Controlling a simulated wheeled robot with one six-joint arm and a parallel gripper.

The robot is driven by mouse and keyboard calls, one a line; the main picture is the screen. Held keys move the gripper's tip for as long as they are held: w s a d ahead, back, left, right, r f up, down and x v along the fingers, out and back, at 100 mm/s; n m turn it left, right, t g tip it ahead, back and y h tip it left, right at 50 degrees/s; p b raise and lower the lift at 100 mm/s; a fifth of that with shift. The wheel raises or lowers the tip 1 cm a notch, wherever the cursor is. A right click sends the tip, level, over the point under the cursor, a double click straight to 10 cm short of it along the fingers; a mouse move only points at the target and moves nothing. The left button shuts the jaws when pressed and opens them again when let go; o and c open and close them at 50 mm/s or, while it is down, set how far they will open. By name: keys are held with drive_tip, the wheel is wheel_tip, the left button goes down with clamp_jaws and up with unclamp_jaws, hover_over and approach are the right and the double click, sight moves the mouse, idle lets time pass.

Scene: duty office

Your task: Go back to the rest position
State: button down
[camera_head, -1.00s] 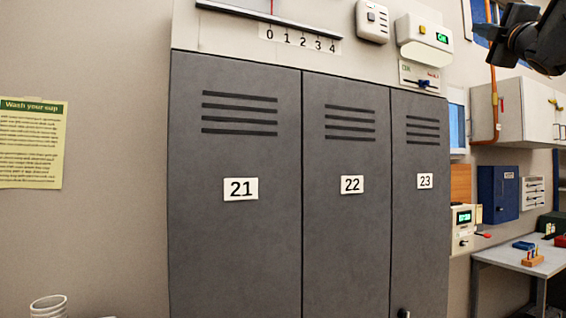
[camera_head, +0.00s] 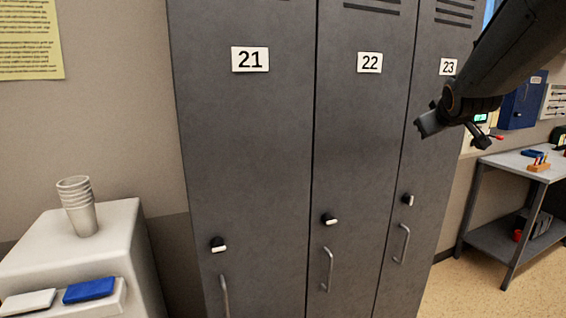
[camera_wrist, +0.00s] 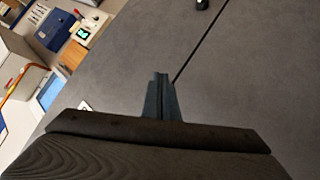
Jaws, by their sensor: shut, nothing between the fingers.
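My gripper (camera_head: 456,128) hangs from my dark arm at the upper right of the head view, in front of locker 23 (camera_head: 392,236). In the wrist view its fingers (camera_wrist: 160,98) are together with nothing between them. The grey locker door surface fills most of that view beyond the fingers. The gripper looks apart from the doors, though the exact gap is hard to judge.
Lockers 21 (camera_head: 250,150) and 22 (camera_head: 362,150) stand left of locker 23, with knobs and handles. A white cabinet (camera_head: 125,225) at left bears stacked cups (camera_head: 78,205). A grey workbench (camera_head: 505,165) stands at right, with open floor (camera_head: 465,285) before it.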

drive_tip(key=s+a+f+m+g+y+b, duration=0.1)
drive_tip(key=s+a+f+g, duration=0.1)
drive_tip(key=s+a+f, duration=0.55)
drive_tip(key=s+a+f+g+y+b, duration=0.1)
drive_tip(key=s+a+f+g, duration=0.25)
drive_tip(key=f, duration=0.75)
drive_tip(key=s+a+f+m+g+y, duration=0.1)
drive_tip(key=s+a+f+g, duration=0.1)
drive_tip(key=s+a+f, duration=0.45)
drive_tip(key=s+a+f+g+b, duration=0.1)
drive_tip(key=s+a+f+g, duration=0.1)
drive_tip(key=s+f, duration=0.6)
drive_tip(key=s+g, duration=0.1)
drive_tip(key=s, duration=0.1)
drive_tip(key=shift+s+a+f+m+y, duration=0.2)
drive_tip(key=shift+s+m+y, duration=0.1)
drive_tip(key=shift+s+m, duration=0.1)
